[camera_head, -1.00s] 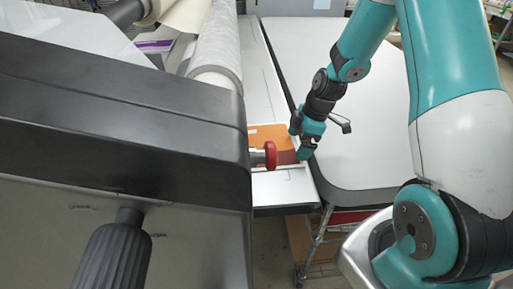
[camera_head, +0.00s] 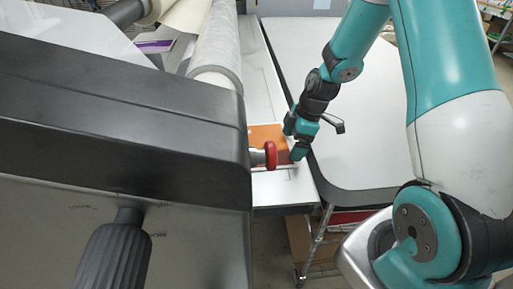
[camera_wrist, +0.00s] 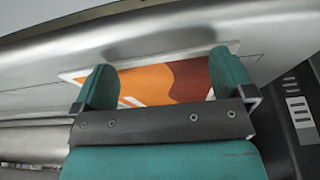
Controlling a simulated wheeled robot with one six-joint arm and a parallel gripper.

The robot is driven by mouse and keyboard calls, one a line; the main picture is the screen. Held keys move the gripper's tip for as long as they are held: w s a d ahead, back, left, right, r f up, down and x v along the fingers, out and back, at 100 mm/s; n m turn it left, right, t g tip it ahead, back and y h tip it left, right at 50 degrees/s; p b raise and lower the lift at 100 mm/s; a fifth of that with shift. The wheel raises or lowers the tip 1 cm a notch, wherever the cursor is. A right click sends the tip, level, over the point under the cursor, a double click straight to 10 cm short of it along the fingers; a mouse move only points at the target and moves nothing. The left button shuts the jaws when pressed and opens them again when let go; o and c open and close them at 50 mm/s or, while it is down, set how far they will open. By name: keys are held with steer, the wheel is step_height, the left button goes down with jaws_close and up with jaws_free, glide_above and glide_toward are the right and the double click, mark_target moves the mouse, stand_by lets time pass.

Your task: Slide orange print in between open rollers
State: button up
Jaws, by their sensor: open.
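The orange print (camera_head: 266,133) lies flat on the pale feed table beside the black laminator housing, partly hidden behind a red knob and my gripper. In the wrist view, the print (camera_wrist: 155,82) shows orange, dark red-brown and white areas with a white border. My gripper (camera_head: 296,150) is low over the print's right side. In the wrist view, my gripper's (camera_wrist: 163,78) two teal fingers stand wide apart over the print; I cannot tell whether they touch it. A grey, smooth, roller-like surface (camera_wrist: 150,38) lies just beyond the print. The roller gap is not clearly visible.
The red knob (camera_head: 270,155) sticks out from the black laminator housing (camera_head: 120,130), close to my gripper. A pale film roll (camera_head: 218,55) lies behind the housing.

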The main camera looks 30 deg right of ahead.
mark_target(279, 144)
steer(key=shift+w+a, duration=0.1)
steer(key=shift+a, duration=0.3)
steer(key=shift+d, duration=0.25)
steer(key=shift+w+d, duration=0.15)
steer(key=shift+w, duration=0.1)
stand_by(0.3)
steer(key=shift+w+a, duration=0.3)
steer(key=shift+a, duration=0.45)
steer(key=shift+w+a, duration=0.25)
steer(key=shift+a, duration=0.45)
steer(key=shift+s+d, duration=0.1)
steer(key=shift+d, duration=0.2)
stand_by(0.4)
steer(key=shift+w+d, duration=0.15)
steer(key=shift+w, duration=0.3)
steer(key=shift+w+a, duration=0.2)
steer(key=shift+a, duration=0.2)
